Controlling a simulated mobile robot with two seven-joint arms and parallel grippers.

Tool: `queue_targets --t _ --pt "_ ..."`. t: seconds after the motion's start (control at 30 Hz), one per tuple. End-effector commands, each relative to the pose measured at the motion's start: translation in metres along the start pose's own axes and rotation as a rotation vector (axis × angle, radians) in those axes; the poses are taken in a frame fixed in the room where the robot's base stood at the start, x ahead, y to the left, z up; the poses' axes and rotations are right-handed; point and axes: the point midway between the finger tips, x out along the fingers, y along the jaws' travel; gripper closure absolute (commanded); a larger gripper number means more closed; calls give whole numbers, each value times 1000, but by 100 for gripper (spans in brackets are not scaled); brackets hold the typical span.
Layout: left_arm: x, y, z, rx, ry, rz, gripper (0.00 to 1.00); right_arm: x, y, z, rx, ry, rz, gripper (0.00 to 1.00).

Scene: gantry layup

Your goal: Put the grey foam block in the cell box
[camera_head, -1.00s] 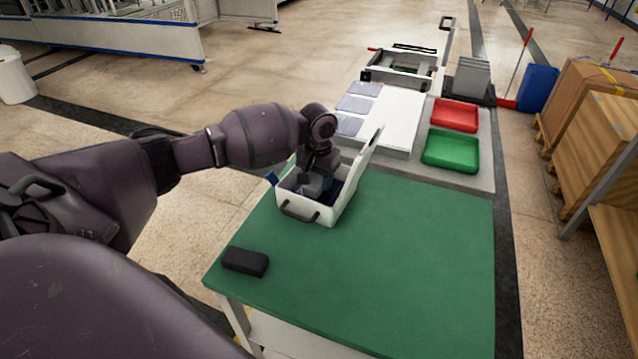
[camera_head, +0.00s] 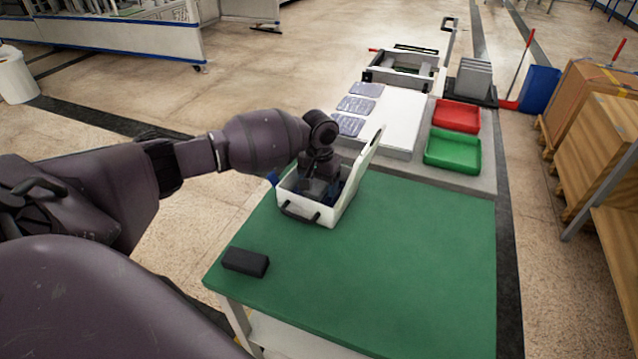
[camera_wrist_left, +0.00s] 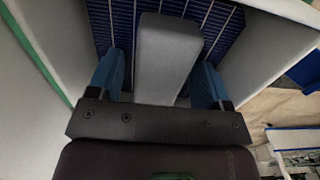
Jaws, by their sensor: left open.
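The white cell box (camera_head: 328,217) stands open at the far left corner of the green table, its lid raised on the right side. My left gripper (camera_head: 318,186) reaches down into the box. In the left wrist view the grey foam block (camera_wrist_left: 165,55) is inside the box, over a dark blue gridded cell panel (camera_wrist_left: 215,22). The two blue fingers of my left gripper (camera_wrist_left: 158,78) are open, one on each side of the block, with a narrow gap visible beside it. The lower end of the block is hidden by the gripper body. My right gripper is not in view.
A black block (camera_head: 246,262) lies near the left edge of the green table (camera_head: 400,270); the table's middle and right are clear. Behind stand a red tray (camera_head: 456,115), a green tray (camera_head: 453,150), a white slab (camera_head: 395,118) and several grey-blue sheets (camera_head: 357,104).

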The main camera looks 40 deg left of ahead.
Motion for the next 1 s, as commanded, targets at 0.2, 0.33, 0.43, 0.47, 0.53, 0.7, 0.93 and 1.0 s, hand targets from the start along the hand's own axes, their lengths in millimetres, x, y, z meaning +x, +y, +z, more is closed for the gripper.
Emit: queue_targets --t 0.2,0.33,0.43,0.47,0.53,0.7,0.93,1.0 --pt "-26 0 -1 0 4 0 28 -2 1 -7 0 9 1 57" --pt "-52 0 -1 1 6 2 28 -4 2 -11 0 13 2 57" --pt "-72 0 -1 1 5 0 28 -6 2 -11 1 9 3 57" --pt "-77 0 -1 1 6 1 28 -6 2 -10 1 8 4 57" --pt "-90 0 -1 1 5 1 28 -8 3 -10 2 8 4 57" --pt "-111 0 0 1 3 1 28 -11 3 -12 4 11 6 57" --pt "-122 0 0 0 1 0 28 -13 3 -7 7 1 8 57" --pt "-122 0 0 0 0 0 28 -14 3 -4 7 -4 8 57"
